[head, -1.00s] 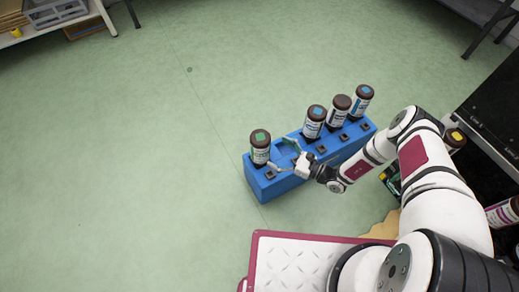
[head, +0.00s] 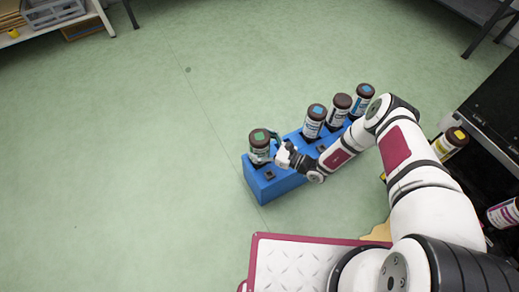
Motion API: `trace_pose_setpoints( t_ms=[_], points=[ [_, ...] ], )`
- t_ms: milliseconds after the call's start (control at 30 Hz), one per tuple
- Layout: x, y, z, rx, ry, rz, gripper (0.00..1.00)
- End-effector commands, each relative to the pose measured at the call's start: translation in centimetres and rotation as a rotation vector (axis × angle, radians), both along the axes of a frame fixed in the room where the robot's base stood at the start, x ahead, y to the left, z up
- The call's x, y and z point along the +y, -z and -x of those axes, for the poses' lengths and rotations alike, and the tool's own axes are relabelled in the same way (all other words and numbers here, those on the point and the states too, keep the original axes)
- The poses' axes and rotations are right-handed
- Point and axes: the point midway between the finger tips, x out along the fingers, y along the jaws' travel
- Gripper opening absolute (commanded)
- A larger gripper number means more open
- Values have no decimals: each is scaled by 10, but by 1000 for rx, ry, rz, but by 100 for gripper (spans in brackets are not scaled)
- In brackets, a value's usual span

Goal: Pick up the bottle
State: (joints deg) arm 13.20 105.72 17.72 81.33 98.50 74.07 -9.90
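A dark brown bottle with a green square on its cap (head: 259,146) stands upright at the left end of a blue rack (head: 262,190). My gripper (head: 274,150) is at the right side of this bottle, with its fingers reaching to it. One finger shows behind the bottle's right edge; the other is hard to make out, so I cannot tell if they have closed on it. Three more dark bottles with blue cap squares, a near one (head: 314,121), a middle one (head: 338,110) and a far one (head: 362,99), stand along the rack's right part.
A bottle with a yellow cap square (head: 450,143) and another bottle (head: 505,213) are at the right by a dark cabinet (head: 493,105). A shelf with bins (head: 55,14) is at the top left. The green floor left of the rack is clear.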

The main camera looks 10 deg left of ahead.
Motion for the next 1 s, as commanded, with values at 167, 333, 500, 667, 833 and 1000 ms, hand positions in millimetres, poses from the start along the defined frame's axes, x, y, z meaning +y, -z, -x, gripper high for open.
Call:
trace_pose_setpoints(
  t_ms=[167,333,500,667,833,1000],
  points=[
    [0,0,0,0,0,0,46],
    [0,-1,0,-1,0,-2,19],
    [0,-2,0,-1,0,-2,19],
    [0,-17,-1,-1,1,-2,19],
    [-1,-50,-1,-2,1,-4,19],
    [-1,-80,0,-1,1,-3,19]
  ],
)
